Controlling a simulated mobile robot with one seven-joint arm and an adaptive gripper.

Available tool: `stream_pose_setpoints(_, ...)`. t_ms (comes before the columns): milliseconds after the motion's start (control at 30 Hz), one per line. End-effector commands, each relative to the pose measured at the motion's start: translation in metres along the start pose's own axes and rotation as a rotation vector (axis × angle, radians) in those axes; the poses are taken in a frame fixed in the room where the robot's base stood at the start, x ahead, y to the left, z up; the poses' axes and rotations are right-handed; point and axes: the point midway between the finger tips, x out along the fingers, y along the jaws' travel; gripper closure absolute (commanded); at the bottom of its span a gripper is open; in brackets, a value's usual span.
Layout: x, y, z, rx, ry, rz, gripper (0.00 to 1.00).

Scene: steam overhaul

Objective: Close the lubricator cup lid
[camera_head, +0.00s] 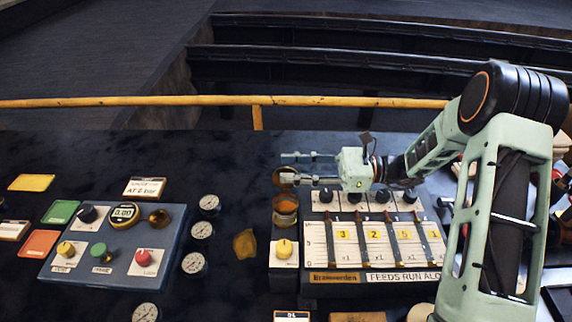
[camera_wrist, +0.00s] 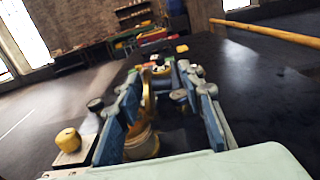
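The lubricator cup (camera_head: 285,210) is a small amber and brass cup at the left end of the feed panel. Its round brass lid (camera_head: 286,177) stands raised on edge above it, open. My gripper (camera_head: 290,168) reaches in from the right at lid height, its fingers spread apart. In the wrist view, the lid (camera_wrist: 149,97) shows edge-on between my fingers, close to the left one, with a gap to the right one. Whether the left finger touches it I cannot tell. The cup (camera_wrist: 143,143) is partly hidden below the left finger.
The feed panel (camera_head: 374,277) carries black knobs and numbered sliders beneath my arm. A yellow knob (camera_head: 284,248) stands just in front of the cup. Round gauges (camera_head: 202,230) and a blue control box (camera_head: 60,274) lie left. A yellow rail (camera_head: 180,101) runs behind.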

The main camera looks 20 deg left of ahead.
Motion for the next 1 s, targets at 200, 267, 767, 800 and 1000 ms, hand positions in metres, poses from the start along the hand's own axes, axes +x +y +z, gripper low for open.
stream_pose_setpoints(200, 0.016, 0.0, 0.0, 0.001, 0.0, 0.0, 0.65)
stream_pose_setpoints(267, 0.017, 0.0, 0.0, 0.001, 0.0, 0.0, 0.65)
stream_pose_setpoints(767, 0.017, 0.0, 0.0, 0.0, 0.001, -0.002, 0.96)
stream_pose_setpoints(800, 0.017, 0.0, 0.0, 0.0, 0.001, -0.002, 1.0)
stream_pose_setpoints(1000, 0.017, -0.001, 0.0, -0.003, 0.001, -0.003, 1.0)
